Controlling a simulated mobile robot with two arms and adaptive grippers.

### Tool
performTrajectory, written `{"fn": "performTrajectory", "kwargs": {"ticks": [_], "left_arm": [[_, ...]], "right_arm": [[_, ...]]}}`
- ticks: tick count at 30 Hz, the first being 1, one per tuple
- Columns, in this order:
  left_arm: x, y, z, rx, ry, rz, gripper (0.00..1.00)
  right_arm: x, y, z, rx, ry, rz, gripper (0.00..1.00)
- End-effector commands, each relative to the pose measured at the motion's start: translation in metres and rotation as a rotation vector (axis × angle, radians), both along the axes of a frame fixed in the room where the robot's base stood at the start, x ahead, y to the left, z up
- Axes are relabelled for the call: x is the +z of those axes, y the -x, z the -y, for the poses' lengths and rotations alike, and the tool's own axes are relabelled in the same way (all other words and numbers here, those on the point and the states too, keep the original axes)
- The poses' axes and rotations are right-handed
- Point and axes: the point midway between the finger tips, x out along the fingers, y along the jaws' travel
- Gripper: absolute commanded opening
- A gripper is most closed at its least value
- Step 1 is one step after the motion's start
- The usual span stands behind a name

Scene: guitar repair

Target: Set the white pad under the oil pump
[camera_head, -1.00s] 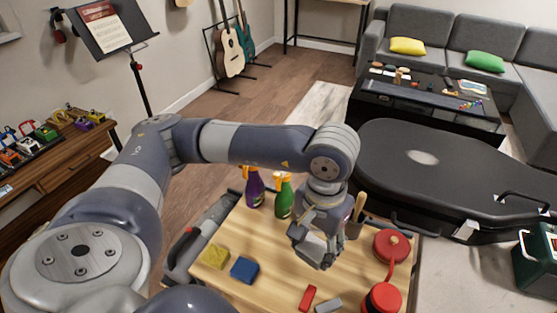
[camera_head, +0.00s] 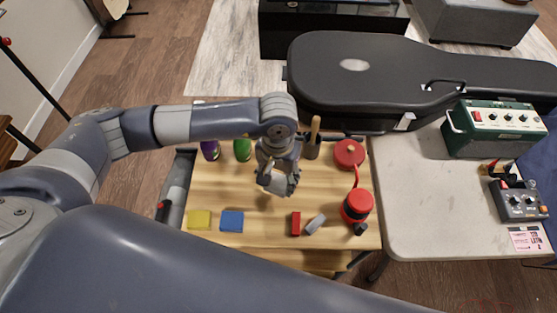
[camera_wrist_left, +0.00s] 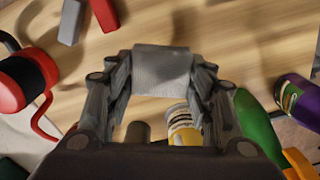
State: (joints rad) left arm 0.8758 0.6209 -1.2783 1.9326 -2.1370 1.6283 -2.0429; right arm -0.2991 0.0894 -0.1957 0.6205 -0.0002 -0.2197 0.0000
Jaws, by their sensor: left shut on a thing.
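My left gripper (camera_head: 277,184) hangs over the middle of the wooden table. It is shut on the white pad (camera_wrist_left: 162,68), which shows pale grey-white between the fingertips in the left wrist view. The pad appears to be above the tabletop; the exact gap is hard to tell. The likely oil pump is the red can with a black band and thin red spout (camera_head: 357,206), standing right of the gripper. It also shows at the left of the left wrist view (camera_wrist_left: 22,80). My right gripper is not in view.
A red block (camera_head: 296,223) and a grey block (camera_head: 315,223) lie left of the pump. Yellow (camera_head: 199,220) and blue (camera_head: 232,221) pads lie front left. A round red container (camera_head: 349,154), brush cup (camera_head: 311,149), green bottle (camera_head: 242,150) and purple bottle (camera_head: 210,151) stand behind.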

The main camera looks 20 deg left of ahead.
Motion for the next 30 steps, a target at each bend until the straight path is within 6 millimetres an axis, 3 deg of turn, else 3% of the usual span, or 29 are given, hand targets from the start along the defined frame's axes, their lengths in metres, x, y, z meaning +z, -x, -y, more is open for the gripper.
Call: {"fn": "performTrajectory", "kwargs": {"ticks": [3, 9, 13, 21, 30], "left_arm": [[0.004, -0.026, -0.007, 0.003, 0.000, -0.001, 0.36], [0.001, -0.051, -0.014, 0.000, 0.000, -0.001, 0.36], [-0.004, -0.053, -0.015, 0.000, 0.002, -0.004, 0.36], [-0.034, -0.054, -0.015, -0.001, 0.001, -0.001, 0.36], [-0.037, -0.054, -0.015, -0.001, 0.000, 0.000, 0.36]], "right_arm": [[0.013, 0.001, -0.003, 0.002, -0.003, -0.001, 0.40], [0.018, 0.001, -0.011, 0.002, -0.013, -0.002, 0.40], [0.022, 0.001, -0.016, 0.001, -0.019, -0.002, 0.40], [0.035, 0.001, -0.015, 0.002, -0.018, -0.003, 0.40], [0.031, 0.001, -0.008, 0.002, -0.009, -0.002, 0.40]]}}
